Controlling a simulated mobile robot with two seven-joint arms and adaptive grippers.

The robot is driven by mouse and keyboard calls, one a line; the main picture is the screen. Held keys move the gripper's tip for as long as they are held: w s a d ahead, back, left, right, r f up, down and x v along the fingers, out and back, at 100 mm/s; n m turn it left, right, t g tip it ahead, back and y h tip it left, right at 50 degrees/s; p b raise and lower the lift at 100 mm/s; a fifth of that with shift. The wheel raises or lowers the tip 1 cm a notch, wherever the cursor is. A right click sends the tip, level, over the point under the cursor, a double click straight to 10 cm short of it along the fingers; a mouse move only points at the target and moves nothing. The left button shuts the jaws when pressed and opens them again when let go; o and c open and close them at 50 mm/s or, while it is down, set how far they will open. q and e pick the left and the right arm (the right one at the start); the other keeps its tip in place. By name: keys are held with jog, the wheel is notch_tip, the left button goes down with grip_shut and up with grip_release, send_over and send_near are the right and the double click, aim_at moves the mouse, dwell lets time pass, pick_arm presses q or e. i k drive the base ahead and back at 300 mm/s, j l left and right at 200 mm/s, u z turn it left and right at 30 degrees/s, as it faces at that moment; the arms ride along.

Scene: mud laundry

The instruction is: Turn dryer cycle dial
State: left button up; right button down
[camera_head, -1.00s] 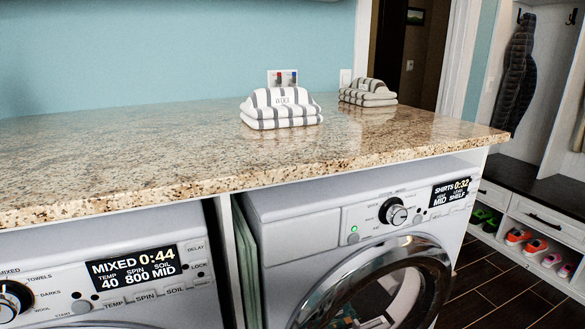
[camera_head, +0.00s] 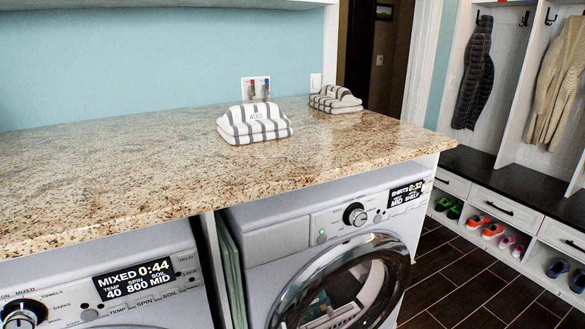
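The machine on the right (camera_head: 275,242) has a display (camera_head: 405,194) reading "SHIRTS 0:32" with "MID" and "SHELF". Its round black dial with a silver face (camera_head: 356,215) sits left of that display on the front panel. Neither of my grippers is in view.
A granite countertop (camera_head: 120,180) overhangs both machines. Folded striped towels (camera_head: 254,124) and a second stack (camera_head: 335,99) lie on it. Dark tiled floor (camera_head: 470,285) is open at right, before a bench (camera_head: 490,172) with shoes below and hanging coats.

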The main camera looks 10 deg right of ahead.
aim_at(355, 214)
jog(key=i+l+u, duration=0.2)
jog(key=l, duration=0.95)
jog(key=i+l+u, duration=0.2)
jog(key=l, duration=1)
jog(key=l+u, duration=0.25)
jog(key=l, duration=0.95)
